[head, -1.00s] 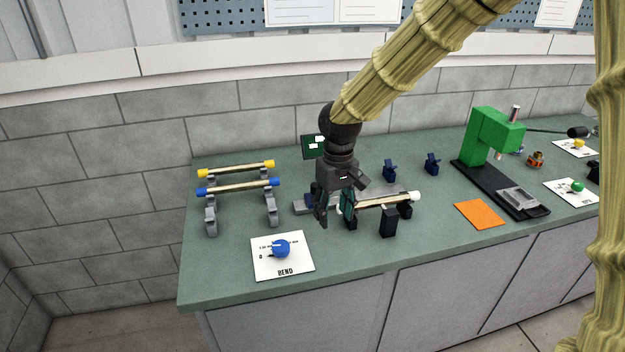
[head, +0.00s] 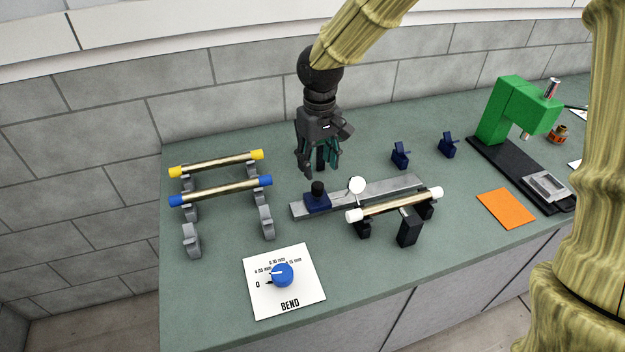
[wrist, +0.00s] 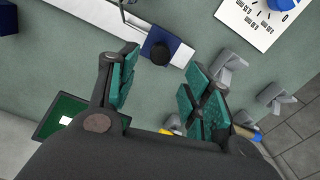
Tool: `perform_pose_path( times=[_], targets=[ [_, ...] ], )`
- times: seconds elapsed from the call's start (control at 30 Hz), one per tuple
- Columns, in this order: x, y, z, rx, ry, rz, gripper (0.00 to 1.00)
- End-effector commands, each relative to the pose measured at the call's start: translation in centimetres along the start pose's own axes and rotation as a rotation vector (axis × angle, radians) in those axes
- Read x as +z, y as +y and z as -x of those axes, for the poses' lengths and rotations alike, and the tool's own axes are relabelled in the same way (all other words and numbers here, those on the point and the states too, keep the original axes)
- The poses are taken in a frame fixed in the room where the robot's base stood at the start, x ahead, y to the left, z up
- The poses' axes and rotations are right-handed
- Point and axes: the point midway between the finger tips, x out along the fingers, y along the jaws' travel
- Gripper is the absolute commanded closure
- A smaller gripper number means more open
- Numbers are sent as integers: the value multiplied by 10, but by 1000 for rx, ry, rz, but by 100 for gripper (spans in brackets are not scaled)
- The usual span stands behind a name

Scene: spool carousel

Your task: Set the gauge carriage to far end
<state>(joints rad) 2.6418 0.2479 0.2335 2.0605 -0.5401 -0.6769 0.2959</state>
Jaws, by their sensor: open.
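The gauge carriage (head: 317,205), a dark blue block with a black knob on top, sits near the left end of a grey rail (head: 384,189). A round white gauge face (head: 357,186) stands to its right, above the rail. The carriage also shows in the wrist view (wrist: 172,40), beyond the fingertips. My gripper (head: 319,172) is open and empty, above and behind the carriage, apart from it. In the wrist view its teal-padded fingers (wrist: 165,85) are spread with bench between them.
A white-ended rod (head: 395,204) rests on black supports in front of the rail. Yellow-ended (head: 217,163) and blue-ended (head: 222,190) rods lie on grey stands at left. A BEND card (head: 285,297) with a blue knob lies in front. A green press (head: 512,110) stands at right.

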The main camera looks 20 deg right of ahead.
Motion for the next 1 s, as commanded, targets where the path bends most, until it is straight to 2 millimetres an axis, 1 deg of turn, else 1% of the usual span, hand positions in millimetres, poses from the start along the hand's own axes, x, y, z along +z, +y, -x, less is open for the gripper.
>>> perform_pose_path(
  times=[0.07,0.3,0.43,0.63,0.73,1.0],
  targets=[
    [-1,1,-13,-1,-7,0,51],
    [-20,3,-56,-4,-21,4,51],
    [-20,2,-75,-5,-24,3,51],
    [-16,2,-89,-3,-17,2,51],
    [-18,2,-95,-3,-19,3,51],
    [-21,3,-100,-4,-21,3,51]
  ],
)
